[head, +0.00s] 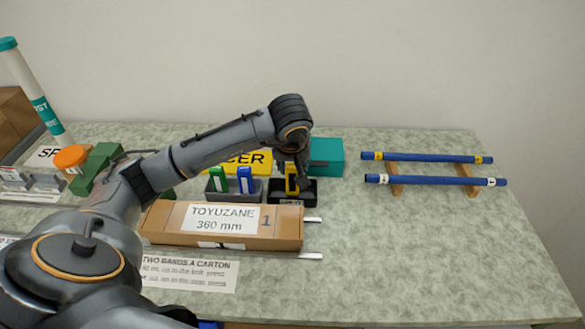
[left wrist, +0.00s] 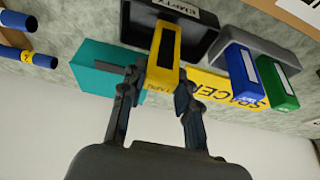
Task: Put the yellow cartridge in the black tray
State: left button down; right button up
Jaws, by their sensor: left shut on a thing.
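The yellow cartridge (head: 291,182) is upright in my left gripper (head: 292,175), at the black tray (head: 311,194). In the left wrist view the cartridge (left wrist: 163,52) sits between the two fingertips (left wrist: 160,82), and my fingers are shut on it. The black tray (left wrist: 204,40), with a white label reading EMPTY, lies around or just under its far end. I cannot tell whether the cartridge touches the tray floor. My right gripper is in neither view.
A grey tray (left wrist: 268,48) beside the black one holds a green cartridge (head: 217,178) and a blue cartridge (head: 245,179). A teal box (head: 327,157) and yellow SPACER block (head: 252,160) stand behind. A carton (head: 170,222) lies in front. Blue rods (head: 430,180) rest at right.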

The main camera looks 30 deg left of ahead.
pick_arm(q)
jog(key=shift+f, duration=0.7)
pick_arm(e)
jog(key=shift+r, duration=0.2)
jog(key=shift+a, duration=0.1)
pick_arm(q)
jog(key=shift+f, duration=0.25)
jog(key=c, duration=1)
grip_release()
jog(key=shift+r, duration=0.1)
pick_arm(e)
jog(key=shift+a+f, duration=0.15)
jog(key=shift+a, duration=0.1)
pick_arm(q)
jog(key=shift+r, duration=0.2)
jog(key=v, duration=1.2)
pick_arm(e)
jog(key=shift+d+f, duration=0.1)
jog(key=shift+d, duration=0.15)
